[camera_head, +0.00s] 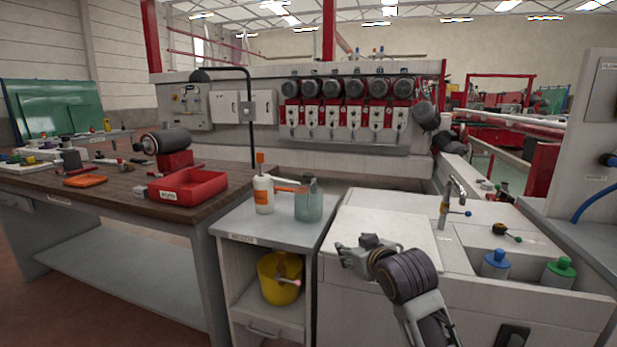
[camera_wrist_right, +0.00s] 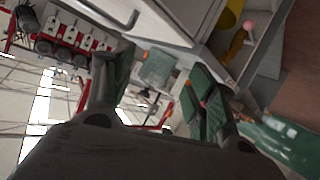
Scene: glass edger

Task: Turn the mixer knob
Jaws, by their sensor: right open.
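A chrome mixer tap (camera_head: 447,205) stands on the white sink unit in the head view. A small blue knob (camera_head: 467,213) is on a thin lever at its right side. My right gripper (camera_head: 347,255) is in front of the white unit, left of the tap and well apart from the knob. In the right wrist view, its two fingers (camera_wrist_right: 158,85) are spread with nothing held between them. I cannot make out the tap in that view. My left gripper is not in view.
A side cabinet (camera_head: 235,222) holds a white bottle (camera_head: 263,195) and a bluish jar (camera_head: 308,206); a yellow bucket (camera_head: 281,278) sits below. Blue-topped (camera_head: 496,262) and green-topped (camera_head: 560,269) containers stand at the sink unit's front right. A wooden bench (camera_head: 120,190) is left.

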